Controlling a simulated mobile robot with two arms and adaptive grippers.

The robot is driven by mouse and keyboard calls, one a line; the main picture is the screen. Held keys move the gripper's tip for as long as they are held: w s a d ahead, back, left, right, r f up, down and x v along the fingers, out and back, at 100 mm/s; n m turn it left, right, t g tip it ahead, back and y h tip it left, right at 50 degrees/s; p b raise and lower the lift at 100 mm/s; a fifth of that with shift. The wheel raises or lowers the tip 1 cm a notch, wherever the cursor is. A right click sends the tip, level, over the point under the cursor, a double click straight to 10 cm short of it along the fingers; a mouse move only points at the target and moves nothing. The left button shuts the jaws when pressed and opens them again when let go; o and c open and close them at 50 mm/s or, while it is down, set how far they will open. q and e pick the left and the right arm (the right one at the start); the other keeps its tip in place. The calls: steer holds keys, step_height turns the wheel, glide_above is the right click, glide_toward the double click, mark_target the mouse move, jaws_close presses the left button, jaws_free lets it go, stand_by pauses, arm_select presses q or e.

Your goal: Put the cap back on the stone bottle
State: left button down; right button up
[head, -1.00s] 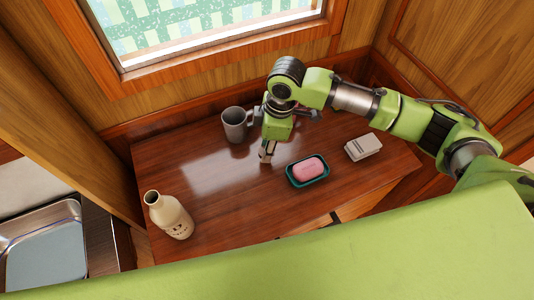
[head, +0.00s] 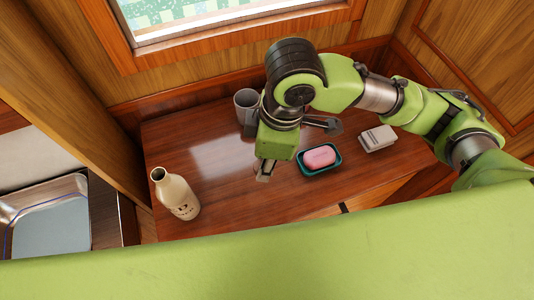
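The stone bottle (head: 177,195) is cream-coloured and stands upright at the left end of the wooden table. Its mouth is dark and open, with no cap on it. My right gripper (head: 264,173) hangs fingers-down above the middle of the table, right of the bottle and left of the soap dish. Only a small part of its fingers shows below the green wrist. I cannot tell whether they are open, shut or holding something. I cannot make out the cap anywhere. My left gripper is not in view.
A grey mug (head: 246,102) stands at the back, partly hidden by my arm. A teal dish (head: 331,168) with pink soap (head: 319,157) and a pale box (head: 377,138) are on the right. The table (head: 222,208) is clear between bottle and gripper. A metal tray (head: 72,190) is far left.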

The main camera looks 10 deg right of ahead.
stand_by(0.3)
steer(key=w+d+r+m, duration=0.2)
steer(key=d+r+m, duration=0.1)
steer(key=d+m, duration=0.2)
steer(key=w+d+r+m+t+h, duration=0.1)
steer(key=w+d+r+m, duration=0.1)
steer(key=d+m, duration=0.2)
steer(key=w+d+r+m, duration=0.2)
steer(key=d+r+m, duration=0.1)
steer(key=d+m, duration=0.2)
steer(key=shift+w+d+r+m+h, duration=0.3)
steer(key=shift+w+m+h, duration=0.1)
steer(key=shift+m, duration=0.4)
